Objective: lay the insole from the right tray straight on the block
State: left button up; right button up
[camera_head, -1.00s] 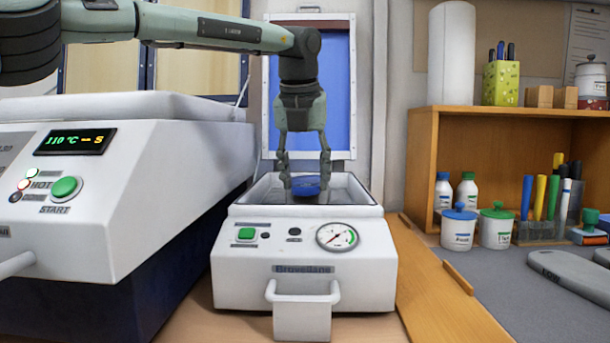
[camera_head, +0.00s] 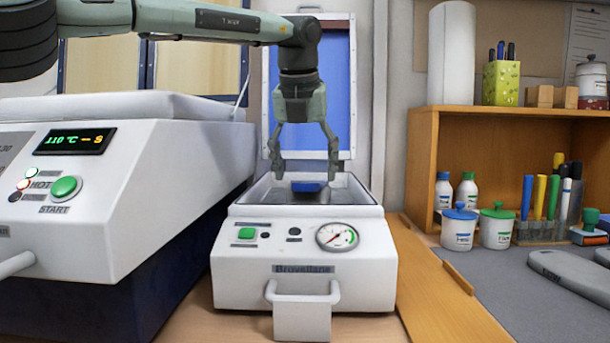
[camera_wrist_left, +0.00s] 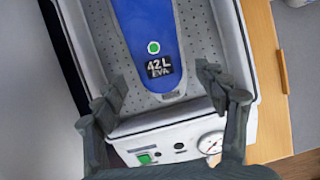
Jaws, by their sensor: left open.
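The blue insole (camera_head: 306,187) lies in the open white forming press (camera_head: 247,192), over a grey block of which only a little shows. In the left wrist view the insole (camera_wrist_left: 147,30) is marked "42 L EVA" with a green dot, and a grey block end (camera_wrist_left: 173,96) shows just beyond its near end. It points lengthwise into the press, above a perforated plate (camera_wrist_left: 202,45). My left gripper (camera_head: 305,170) is open and empty above the insole. In the left wrist view its fingers (camera_wrist_left: 162,92) stand apart, one on each side of the insole's near end. My right gripper is not in view.
The press lid (camera_head: 310,80) stands open behind. A heater (camera_head: 140,190) reading 110 °C is at the left. A wooden board (camera_head: 440,285) runs along the right, beside a grey mat with grey insole-shaped pieces (camera_head: 570,270). A shelf (camera_head: 425,150) holds bottles and pens.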

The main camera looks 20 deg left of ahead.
pick_arm(q)
jog(key=v, duration=1)
jog(key=shift+r, duration=0.3)
